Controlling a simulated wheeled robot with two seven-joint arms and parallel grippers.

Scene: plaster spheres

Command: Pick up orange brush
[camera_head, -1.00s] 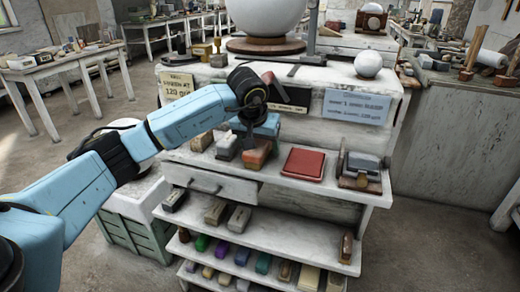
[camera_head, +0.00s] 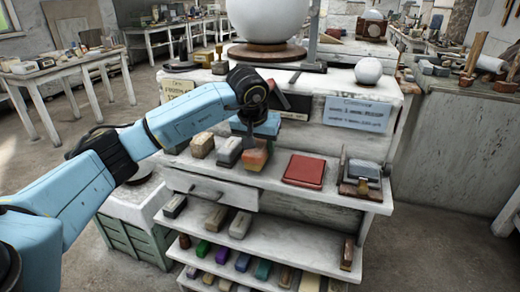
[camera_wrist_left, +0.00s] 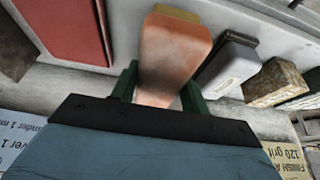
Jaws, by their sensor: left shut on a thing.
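The orange brush (camera_head: 254,159) is at the top shelf of the white cabinet, between a grey block and a red box. Its yellowish edge faces away in the left wrist view. My left gripper (camera_head: 248,137) comes down over it from above and is shut on it. In the left wrist view the orange brush (camera_wrist_left: 172,52) sits between the two green fingers of my left gripper (camera_wrist_left: 158,88). I cannot tell for sure whether its underside is clear of the shelf. My right gripper is in neither view.
A grey block (camera_head: 229,150) and a tan block (camera_head: 202,145) stand to the left of the brush. The red box (camera_head: 304,171) lies to the right, then a grey-and-brown block (camera_head: 361,177). A large white sphere (camera_head: 268,18) stands on the cabinet top.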

